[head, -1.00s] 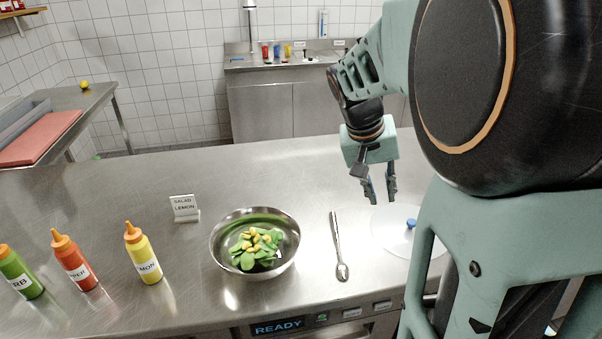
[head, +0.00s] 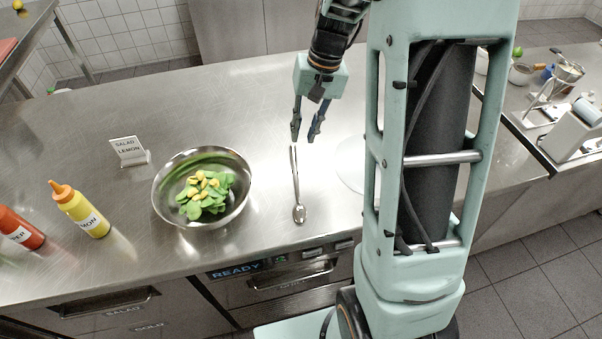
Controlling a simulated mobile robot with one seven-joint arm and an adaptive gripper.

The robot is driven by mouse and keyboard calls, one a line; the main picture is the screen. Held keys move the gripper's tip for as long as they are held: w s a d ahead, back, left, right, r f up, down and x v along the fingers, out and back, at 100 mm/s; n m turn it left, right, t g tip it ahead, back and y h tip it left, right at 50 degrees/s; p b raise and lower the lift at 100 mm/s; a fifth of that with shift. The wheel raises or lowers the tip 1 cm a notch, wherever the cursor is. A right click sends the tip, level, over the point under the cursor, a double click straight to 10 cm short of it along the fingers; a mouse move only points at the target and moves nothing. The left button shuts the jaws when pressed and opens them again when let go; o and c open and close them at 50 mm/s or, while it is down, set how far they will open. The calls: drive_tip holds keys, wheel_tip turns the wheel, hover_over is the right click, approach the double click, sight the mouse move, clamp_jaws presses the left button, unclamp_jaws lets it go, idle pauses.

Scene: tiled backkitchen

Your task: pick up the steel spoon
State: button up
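The steel spoon (head: 297,190) lies on the steel counter, right of the salad bowl, its bowl end toward the front edge and its handle pointing back. My gripper (head: 303,138) points down above the handle's far end, fingers apart with a gap between them. Nothing is between the fingers that I can see. The handle's end shows just below the fingertips. The height of the fingers over the counter is hard to tell.
A metal bowl (head: 243,196) with green leaves and yellow pieces stands left of the spoon. A yellow bottle (head: 82,212), a red bottle (head: 20,229) and a small sign (head: 128,151) stand further left. A pale round lid (head: 351,165) lies right, partly behind my arm.

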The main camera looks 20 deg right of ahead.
hover_over(295, 164)
drive_tip(key=d, duration=0.1)
drive_tip(key=f, duration=0.4)
drive_tip(key=shift+s+d, duration=0.15)
drive_tip(key=shift+s, duration=0.15)
drive_tip(key=shift+w+a+f+p, duration=0.1)
drive_tip(key=shift+a+f+p, duration=0.05)
drive_tip(key=shift+f, duration=0.9)
drive_tip(key=shift+w+a+f+p, duration=0.1)
drive_tip(key=shift+a+f+p, duration=0.1)
drive_tip(key=shift+f, duration=0.8)
drive_tip(key=shift+w+a+f+p, duration=0.1)
drive_tip(key=shift+a+f, duration=0.05)
drive_tip(key=shift+f, duration=0.9)
drive_tip(key=shift+c, duration=0.4)
clamp_jaws()
